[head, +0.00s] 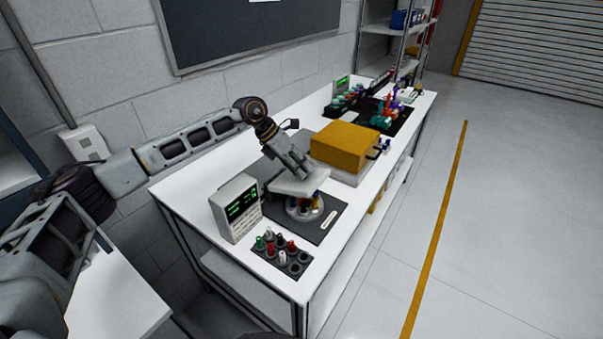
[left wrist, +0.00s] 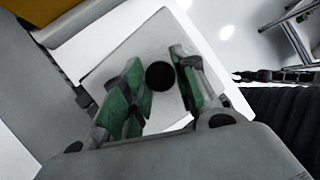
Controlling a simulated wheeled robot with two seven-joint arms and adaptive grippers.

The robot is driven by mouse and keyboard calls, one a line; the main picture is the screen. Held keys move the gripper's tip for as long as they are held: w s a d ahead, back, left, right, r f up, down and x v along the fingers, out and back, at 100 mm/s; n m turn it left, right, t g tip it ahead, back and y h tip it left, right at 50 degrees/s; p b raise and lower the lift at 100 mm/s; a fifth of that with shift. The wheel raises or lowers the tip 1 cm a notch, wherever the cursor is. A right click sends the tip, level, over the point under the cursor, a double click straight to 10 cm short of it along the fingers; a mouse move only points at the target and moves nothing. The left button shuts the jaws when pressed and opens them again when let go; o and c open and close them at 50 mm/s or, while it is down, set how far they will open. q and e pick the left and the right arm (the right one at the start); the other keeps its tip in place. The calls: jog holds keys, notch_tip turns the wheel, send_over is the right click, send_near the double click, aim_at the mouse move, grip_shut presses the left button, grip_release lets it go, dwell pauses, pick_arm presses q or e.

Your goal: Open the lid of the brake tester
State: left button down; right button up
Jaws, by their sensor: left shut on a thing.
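The brake tester shows in the head view as a round grey base (head: 304,210) with small orange and dark parts, on a dark mat. Its pale, square, plate-like lid (head: 290,186) is above the base, leaving the base's front visible; how far it is raised is hard to tell. In the left wrist view the lid (left wrist: 110,75) lies under my fingers, with a round black knob (left wrist: 160,76) between them. My left gripper (head: 305,172) is shut on this knob, its green-padded fingers (left wrist: 163,92) on either side. My right gripper is out of view.
A display box (head: 240,208) with green digits stands left of the tester. A dark rack (head: 282,256) of coloured plugs lies at the table's near end. A yellow-topped box (head: 345,143) stands close behind the tester. The floor to the right is clear.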

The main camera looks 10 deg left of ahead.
aim_at(289, 177)
pick_arm(q)
jog(key=shift+w+a+r+n+g+h+b, duration=0.15)
jog(key=shift+w+a+r+g+h+b, duration=0.1)
jog(key=shift+a+r+h, duration=0.25)
jog(key=shift+w+a+r+n+g+h+b, duration=0.15)
jog(key=shift+w+a+r+h+b, duration=0.15)
jog(key=shift+a+h, duration=0.4)
jog(key=shift+w+a+r+h+b, duration=0.3)
jog(key=shift+a+r+h, duration=0.1)
jog(key=shift+a+h, duration=0.25)
jog(key=shift+w+a+r+g+h+b, duration=0.1)
jog(key=shift+a+r+g+h+b, duration=0.1)
jog(key=shift+a+h, duration=0.15)
jog(key=shift+w+a+r+g+h+b, duration=0.1)
jog(key=shift+a+h+b, duration=0.1)
jog(key=shift+a, duration=0.15)
jog(key=w+a+n+h+b, duration=0.1)
jog(key=w+a+h+b, duration=0.1)
jog(key=a+h+b, duration=0.1)
jog(key=a+r+h, duration=0.1)
jog(key=a, duration=0.1)
jog(key=shift+w+a+n+g+b, duration=0.15)
jog(key=shift+a+n+g+b, duration=0.15)
jog(key=shift+g+b, duration=0.1)
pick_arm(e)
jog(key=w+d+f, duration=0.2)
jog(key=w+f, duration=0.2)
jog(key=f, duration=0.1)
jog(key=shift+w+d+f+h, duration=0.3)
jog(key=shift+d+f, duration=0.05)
